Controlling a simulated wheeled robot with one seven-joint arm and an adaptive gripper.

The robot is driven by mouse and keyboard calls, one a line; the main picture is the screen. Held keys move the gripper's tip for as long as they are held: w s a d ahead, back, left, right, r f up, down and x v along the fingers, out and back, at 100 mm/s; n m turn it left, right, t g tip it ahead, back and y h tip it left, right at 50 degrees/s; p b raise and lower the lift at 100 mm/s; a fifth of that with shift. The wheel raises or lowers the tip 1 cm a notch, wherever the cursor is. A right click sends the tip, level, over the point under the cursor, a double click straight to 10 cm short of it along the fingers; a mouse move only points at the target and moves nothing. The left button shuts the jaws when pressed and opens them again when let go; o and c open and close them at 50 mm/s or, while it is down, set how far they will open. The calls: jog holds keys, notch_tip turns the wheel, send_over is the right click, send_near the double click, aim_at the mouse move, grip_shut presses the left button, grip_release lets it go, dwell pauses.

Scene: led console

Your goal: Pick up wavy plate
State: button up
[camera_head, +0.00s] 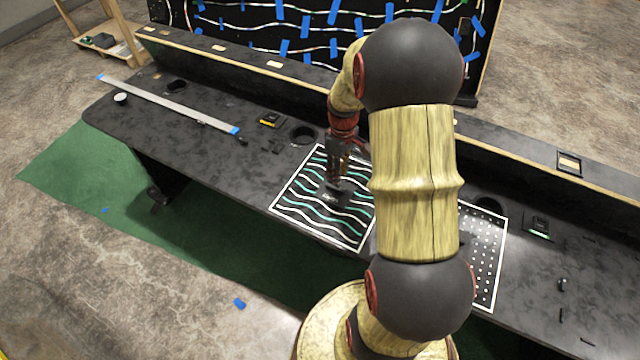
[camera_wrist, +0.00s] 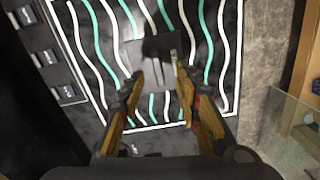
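The wavy plate (camera_head: 305,207) is a black square panel with white and teal wavy lines and a white border. It lies on the dark console top, left of my arm in the head view. It also fills much of the wrist view (camera_wrist: 212,62). A plain dark grey patch with a darker block or shadow shows at its middle. My gripper (camera_head: 336,183) is above the plate's middle, pointing down. In the wrist view its two fingers (camera_wrist: 160,80) are spread apart on either side of the patch. Nothing is seen held. Whether the fingertips touch the plate cannot be told.
A dotted panel (camera_head: 485,262) lies right of my arm, partly hidden by it. A long silver bar (camera_head: 170,103) with blue ends lies on the console's left. A raised ledge (camera_head: 235,75) runs behind. A round hole (camera_head: 302,134) and small items sit near the plate.

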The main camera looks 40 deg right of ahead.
aim_at(336, 190)
jog(key=shift+w+r+n, duration=0.1)
jog(key=shift+w+n, duration=0.2)
jog(key=shift+w, duration=0.25)
jog(key=shift+s+d+r+n, duration=0.1)
jog(key=shift+s+d+n, duration=0.1)
jog(key=shift+n, duration=0.2)
jog(key=shift+w+a+f, duration=0.1)
jog(key=shift+f, duration=0.25)
notch_tip(336, 190, down, 7)
jog(key=b, duration=0.3)
jog(key=shift+w+a+f, duration=0.1)
jog(key=shift+w+f, duration=0.05)
jog(key=shift+c, duration=0.7)
grip_shut()
